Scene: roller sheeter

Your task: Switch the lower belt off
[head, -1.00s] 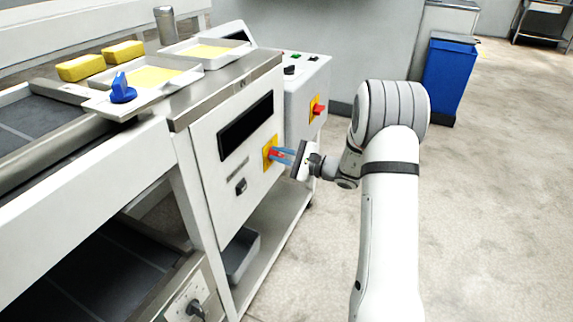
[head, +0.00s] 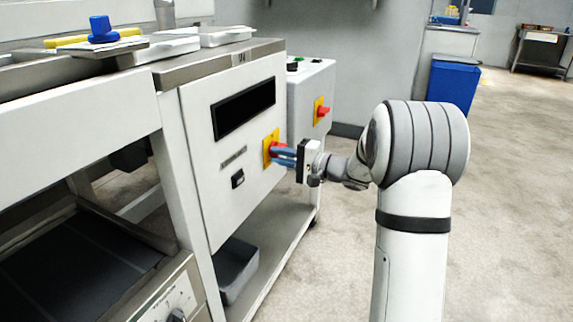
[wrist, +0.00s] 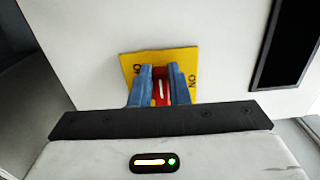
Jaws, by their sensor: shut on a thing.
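A red rotary switch handle (wrist: 161,87) sits on a yellow plate (wrist: 185,60) on the white front panel. My gripper (wrist: 152,90) has its blue fingers on both sides of the red handle and is shut on it. In the head view the yellow plate (head: 271,141) is right of and below a dark display, and my gripper (head: 283,156) reaches it from the right. The fingers hide most of the handle. "ON" lettering shows beside the fingers in the wrist view. Which belt this switch serves cannot be read.
A second red switch (head: 322,111) on a yellow plate is on the grey box to the right. A small black rocker switch (head: 238,179) is lower on the panel. A dark knob (head: 177,315) is at bottom left. A grey bin (head: 236,268) sits on the low shelf. Open floor lies right.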

